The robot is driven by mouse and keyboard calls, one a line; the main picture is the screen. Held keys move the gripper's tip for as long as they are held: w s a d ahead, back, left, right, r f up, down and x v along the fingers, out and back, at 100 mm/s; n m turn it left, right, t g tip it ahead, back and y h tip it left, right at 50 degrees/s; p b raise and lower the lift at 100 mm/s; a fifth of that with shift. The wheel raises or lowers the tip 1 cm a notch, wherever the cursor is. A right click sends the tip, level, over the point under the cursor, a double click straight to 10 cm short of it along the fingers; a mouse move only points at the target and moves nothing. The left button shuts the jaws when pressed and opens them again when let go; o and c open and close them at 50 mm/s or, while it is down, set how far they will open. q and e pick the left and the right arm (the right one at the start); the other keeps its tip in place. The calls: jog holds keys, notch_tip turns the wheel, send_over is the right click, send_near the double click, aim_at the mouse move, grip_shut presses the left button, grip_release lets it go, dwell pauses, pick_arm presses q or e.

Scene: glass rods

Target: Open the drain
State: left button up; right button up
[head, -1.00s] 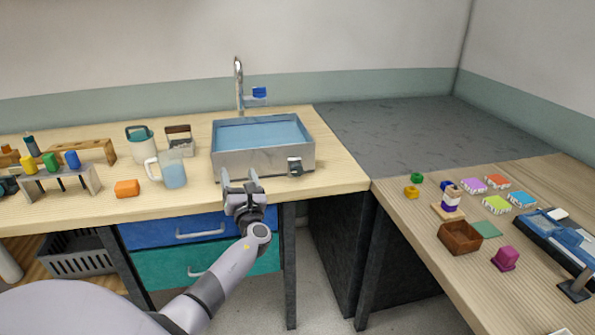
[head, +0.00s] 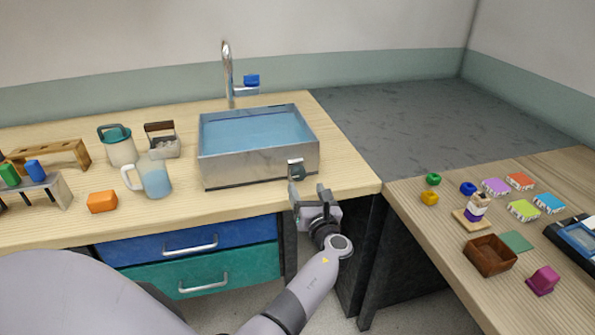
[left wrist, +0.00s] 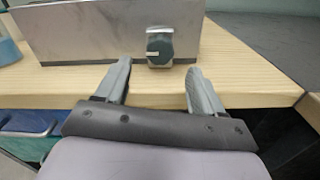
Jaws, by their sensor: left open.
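A grey metal sink basin (head: 258,167) filled with blue water stands on the wooden counter. A small drain knob, dark with a light line on its face (head: 296,170), sits on the basin's front wall near the right corner. In the left wrist view the knob (left wrist: 159,47) is ahead of the fingers, about midway between them. My left gripper (head: 310,191) is open and empty, just in front of the knob and apart from it. Its two fingers also show in the left wrist view (left wrist: 155,80). My right gripper is not in view.
A tap (head: 229,75) with a blue handle (head: 251,80) stands behind the basin. A jug (head: 152,178), a kettle-like pot (head: 120,146) and an orange block (head: 102,201) stand left of it. The right table (head: 420,220) holds small coloured objects.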

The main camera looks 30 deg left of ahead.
aim_at(300, 175)
pick_arm(q)
jog(key=shift+b+x, duration=0.45)
jog(key=shift+x, duration=3.05)
jog(key=c, duration=1.1)
